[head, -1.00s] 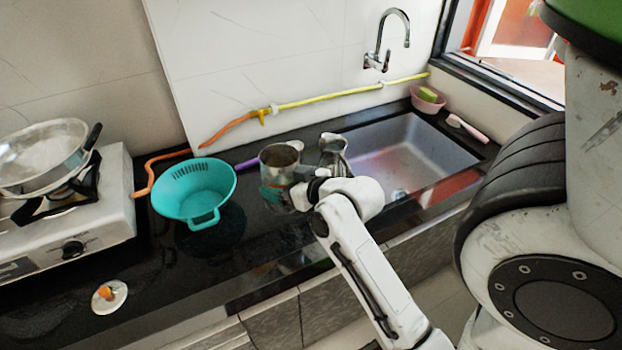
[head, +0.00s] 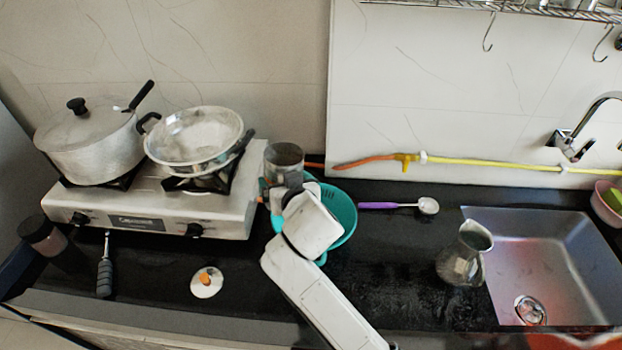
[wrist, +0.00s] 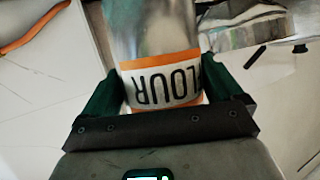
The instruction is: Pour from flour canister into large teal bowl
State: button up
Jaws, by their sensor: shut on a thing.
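The flour canister (head: 284,158) is a metal cylinder, held roughly upright in the head view. In the wrist view its orange and white FLOUR label (wrist: 160,78) shows between the two dark green fingers. My gripper (wrist: 165,95) is shut on the canister. The large teal bowl (head: 345,212) stands on the black counter, partly hidden behind my arm. The canister is above the bowl's left side in the picture, near the stove's right edge. The canister's contents cannot be made out.
A stove (head: 150,215) with a lidded pot (head: 90,145) and a pan (head: 195,140) is at left. A purple-handled spoon (head: 390,206), a metal pitcher (head: 464,256) and the sink (head: 560,260) are at right.

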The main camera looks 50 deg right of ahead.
jog(key=shift+f+m+y, duration=0.4)
jog(key=shift+f+m, duration=0.2)
jog(key=shift+f, duration=0.05)
jog(key=shift+w+a+f+m+t+y, duration=0.1)
jog(key=shift+a+f+m+t+y, duration=0.2)
jog(key=shift+f+m+y, duration=0.5)
jog(key=shift+w+a+f+m+t+y, duration=0.15)
jog(key=shift+a+f+m+y, duration=0.3)
jog(key=shift+f, duration=0.8)
jog(key=shift+w+a+f+m+t+y, duration=0.15)
jog(key=shift+f+m+t+y, duration=0.15)
jog(key=shift+f+m, duration=0.6)
jog(key=shift+a+f+m+t+y+b, duration=0.15)
jog(key=shift+f+m+y+b, duration=0.15)
jog(key=shift+f+b, duration=0.3)
jog(key=shift+a+f+m+t+y+b, duration=0.15)
jog(key=shift+f+y+b, duration=0.1)
jog(key=shift+f+b, duration=0.3)
jog(key=shift+r, duration=0.15)
jog(key=shift+f+m+t+y, duration=0.25)
jog(key=shift+m+y, duration=0.15)
jog(key=shift+m, duration=0.3)
jog(key=shift+d+m, duration=0.15)
jog(key=shift+m, duration=0.35)
